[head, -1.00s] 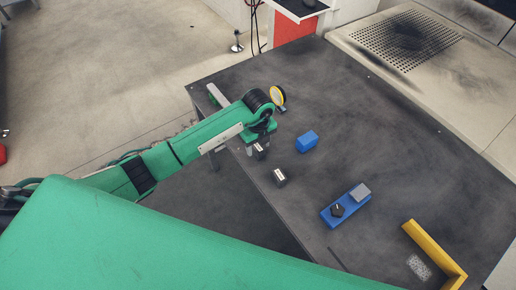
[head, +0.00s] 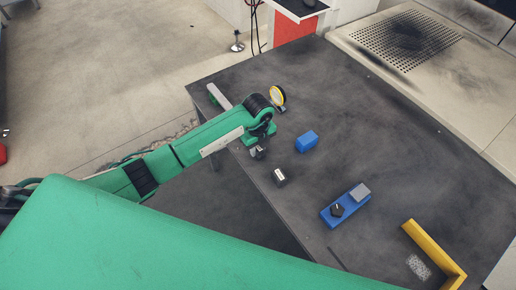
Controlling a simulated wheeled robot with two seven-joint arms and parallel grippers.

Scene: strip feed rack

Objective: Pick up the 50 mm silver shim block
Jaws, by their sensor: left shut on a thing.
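My left gripper (head: 257,152) is over the table's left edge, at the end of the green arm. It is shut on a small silver shim block (head: 260,150), mostly hidden by the gripper and wrist. A second small silver block with a pale label (head: 279,176) stands on the dark table, a little to the right of and nearer than the gripper, apart from it. The markings are too small to read, so I cannot tell the size of either block. My right gripper is not in view.
On the dark table (head: 400,150) are a blue block (head: 307,141), a blue base with a black knob (head: 346,205) and a grey block on it (head: 360,191), and a yellow angle piece (head: 437,254). A pale bar (head: 218,97) lies at the far left edge. The table's far right is clear.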

